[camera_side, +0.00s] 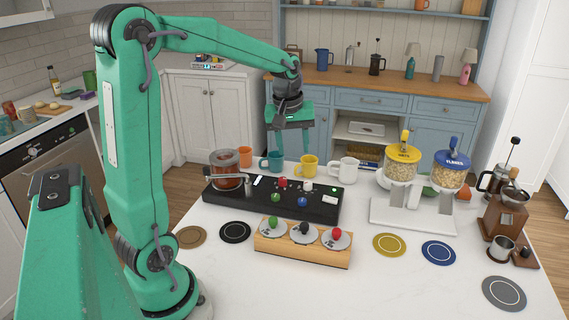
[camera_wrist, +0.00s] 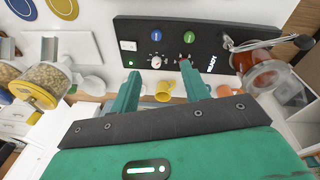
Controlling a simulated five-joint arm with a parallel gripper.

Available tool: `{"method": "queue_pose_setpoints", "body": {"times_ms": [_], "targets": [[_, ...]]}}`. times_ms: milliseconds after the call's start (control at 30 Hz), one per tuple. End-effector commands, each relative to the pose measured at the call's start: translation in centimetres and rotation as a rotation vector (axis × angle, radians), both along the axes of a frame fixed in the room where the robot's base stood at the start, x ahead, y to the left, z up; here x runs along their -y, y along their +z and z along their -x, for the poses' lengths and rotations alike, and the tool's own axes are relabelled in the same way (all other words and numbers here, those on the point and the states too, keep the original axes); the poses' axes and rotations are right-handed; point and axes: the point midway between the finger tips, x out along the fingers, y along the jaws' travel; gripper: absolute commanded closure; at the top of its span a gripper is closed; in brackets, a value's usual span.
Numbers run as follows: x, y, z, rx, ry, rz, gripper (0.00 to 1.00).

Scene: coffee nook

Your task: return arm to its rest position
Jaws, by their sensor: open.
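My gripper (camera_side: 290,152) hangs pointing down over the back part of the white table, above the row of mugs. Its two teal fingers are apart and nothing is between them. In the wrist view the open fingertips (camera_wrist: 159,68) point toward the black panel, with a yellow mug (camera_wrist: 164,92) showing beyond the gap. My arm is raised and stretched out to the right from its column in the side view. I cannot tell the exact height of the fingertips above the mugs.
Orange (camera_side: 244,156), teal (camera_side: 272,160), yellow (camera_side: 308,166) and white (camera_side: 345,169) mugs stand below my gripper. The black panel (camera_side: 320,208) with a glass jar (camera_side: 225,165) lies in front of them. A two-hopper dispenser (camera_side: 412,216) stands right; a wooden block (camera_side: 290,248) holds three knobs.

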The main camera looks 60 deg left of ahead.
Motion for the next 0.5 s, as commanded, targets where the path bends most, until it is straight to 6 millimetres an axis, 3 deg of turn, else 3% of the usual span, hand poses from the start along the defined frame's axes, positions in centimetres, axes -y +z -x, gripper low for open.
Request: {"method": "queue_pose_setpoints", "body": {"times_ms": [200, 500], "targets": [[4.2, 2.3, 2.7, 0.055, -0.205, -0.047, 0.54], [8.9, 3.8, 7.0, 0.127, -0.481, -0.117, 0.54]]}}
